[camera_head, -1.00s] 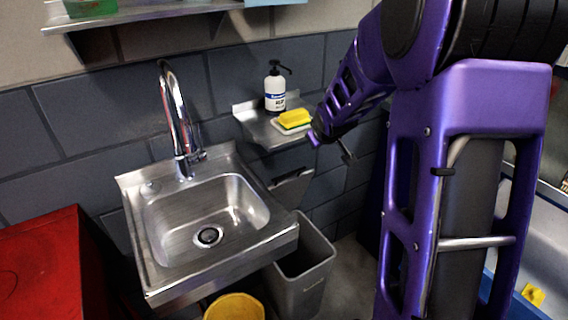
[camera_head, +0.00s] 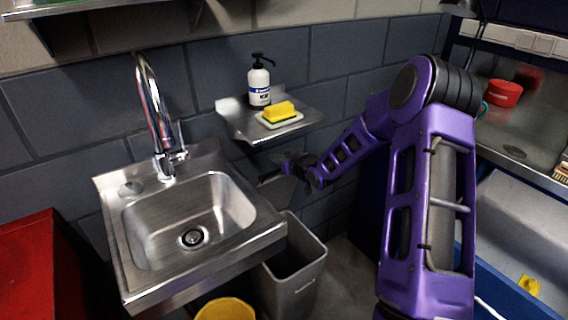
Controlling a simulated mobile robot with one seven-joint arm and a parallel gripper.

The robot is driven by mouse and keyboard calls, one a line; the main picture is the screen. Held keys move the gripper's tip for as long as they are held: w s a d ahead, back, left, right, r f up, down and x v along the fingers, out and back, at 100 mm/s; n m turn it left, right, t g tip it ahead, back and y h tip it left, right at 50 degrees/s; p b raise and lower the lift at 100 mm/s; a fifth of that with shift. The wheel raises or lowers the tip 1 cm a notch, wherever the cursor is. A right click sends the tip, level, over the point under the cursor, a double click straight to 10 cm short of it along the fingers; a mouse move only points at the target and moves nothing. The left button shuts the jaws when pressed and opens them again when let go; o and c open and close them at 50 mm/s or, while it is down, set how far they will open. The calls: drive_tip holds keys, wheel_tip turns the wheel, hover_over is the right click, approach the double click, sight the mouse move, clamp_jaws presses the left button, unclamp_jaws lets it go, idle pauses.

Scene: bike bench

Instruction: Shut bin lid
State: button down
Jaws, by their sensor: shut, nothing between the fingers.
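The grey bin (camera_head: 297,278) stands on the floor just right of the sink. Its top is open and its dark inside shows. The raised lid at its back, near the wall, is dark and mostly hidden by the sink edge and my gripper, so its exact angle is hard to tell. My gripper (camera_head: 266,178) is above and behind the bin opening, below the wall shelf, pointing left. It is shut and empty. I cannot tell whether it touches the lid.
A steel sink (camera_head: 150,268) with a tall tap (camera_head: 155,110) stands left of the bin. Above is a small shelf (camera_head: 237,122) with a soap bottle (camera_head: 260,84) and a yellow sponge (camera_head: 279,111). A yellow bucket (camera_head: 225,309) is below the sink. A red cabinet (camera_head: 38,255) is at left.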

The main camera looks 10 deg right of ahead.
drive_tip(key=shift+w+a+f, duration=0.1)
drive_tip(key=shift+w+f, duration=0.1)
drive_tip(key=shift+f, duration=0.45)
drive_tip(key=shift+w+f, duration=0.15)
drive_tip(key=shift+f, duration=0.45)
drive_tip(key=shift+s+d+f+b, duration=0.2)
drive_tip(key=shift+s+f+b, duration=0.15)
drive_tip(key=shift+s, duration=0.25)
drive_tip(key=shift+s+d, duration=0.1)
drive_tip(key=shift+d, duration=0.05)
